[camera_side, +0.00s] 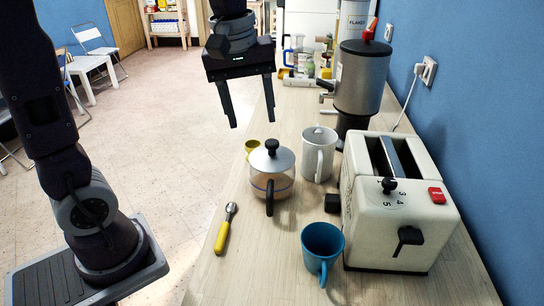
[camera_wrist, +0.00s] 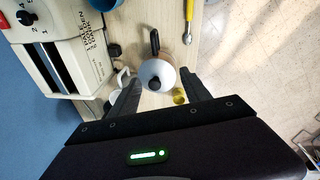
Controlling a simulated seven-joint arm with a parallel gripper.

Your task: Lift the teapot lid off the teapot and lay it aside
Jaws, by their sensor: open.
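The teapot (camera_side: 271,187) stands on the counter with a clear body and a dark handle facing the front. Its silver lid (camera_side: 272,160) with a round black knob sits on top. In the wrist view the lid (camera_wrist: 165,66) shows from above, just beyond the fingertips, with the teapot's dark handle (camera_wrist: 155,40) pointing away. My gripper (camera_side: 252,123) is open and empty, above and behind the teapot, fingers pointing down. In the wrist view my gripper (camera_wrist: 160,83) has its fingers spread to either side of the teapot's near part.
A white mug (camera_side: 318,155) stands close right of the teapot. A toaster (camera_side: 398,205), a blue mug (camera_side: 322,245) and a small black block (camera_side: 332,203) are further right and forward. A yellow-handled spoon (camera_side: 222,235) lies left. A small yellow cup (camera_side: 252,146) is behind the teapot.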

